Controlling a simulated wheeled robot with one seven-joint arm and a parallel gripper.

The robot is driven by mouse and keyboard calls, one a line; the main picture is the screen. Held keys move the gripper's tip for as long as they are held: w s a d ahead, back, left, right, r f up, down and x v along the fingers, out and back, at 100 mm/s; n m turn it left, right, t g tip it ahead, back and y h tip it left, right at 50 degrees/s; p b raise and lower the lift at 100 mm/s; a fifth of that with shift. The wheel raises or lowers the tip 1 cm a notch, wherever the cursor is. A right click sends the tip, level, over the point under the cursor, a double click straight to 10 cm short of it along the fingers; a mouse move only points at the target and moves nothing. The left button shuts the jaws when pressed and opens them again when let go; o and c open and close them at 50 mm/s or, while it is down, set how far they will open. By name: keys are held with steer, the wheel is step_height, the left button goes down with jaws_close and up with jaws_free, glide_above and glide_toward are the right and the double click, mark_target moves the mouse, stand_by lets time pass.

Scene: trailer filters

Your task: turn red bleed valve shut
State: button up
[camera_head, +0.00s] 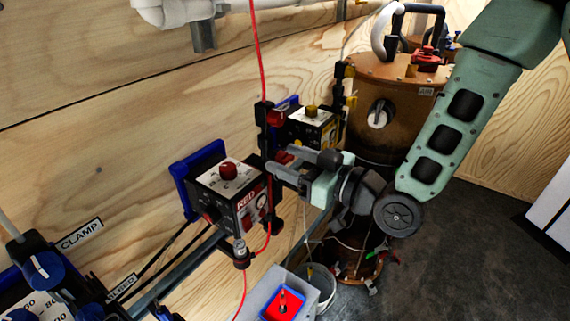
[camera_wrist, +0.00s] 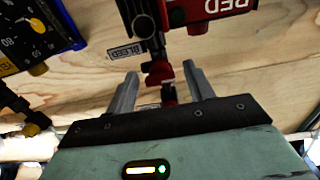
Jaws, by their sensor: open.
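The red bleed valve (camera_wrist: 160,76) is a small red handle on a dark pipe fitting, next to a BLEED label (camera_wrist: 126,50) in the wrist view. My gripper (camera_wrist: 159,72) is open, with one finger on each side of the red handle. A gap shows between the handle and each finger; I cannot tell whether any lower part touches. In the head view my gripper (camera_head: 268,154) reaches left behind the RED box, and a bit of the red valve (camera_head: 284,157) shows between its fingers.
The RED box (camera_head: 222,198) with a red knob stands close by the gripper on the left. A yellow-knobbed box (camera_head: 312,127) sits behind. A red hose (camera_head: 257,60) runs down the plywood wall. A brown tank (camera_head: 388,85) stands at the right. Dark floor is free at the lower right.

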steer(key=shift+w+a, duration=0.4)
steer(key=shift+a, duration=0.15)
steer(key=c, duration=1)
steer(key=shift+m, duration=0.8)
steer(key=o, duration=1)
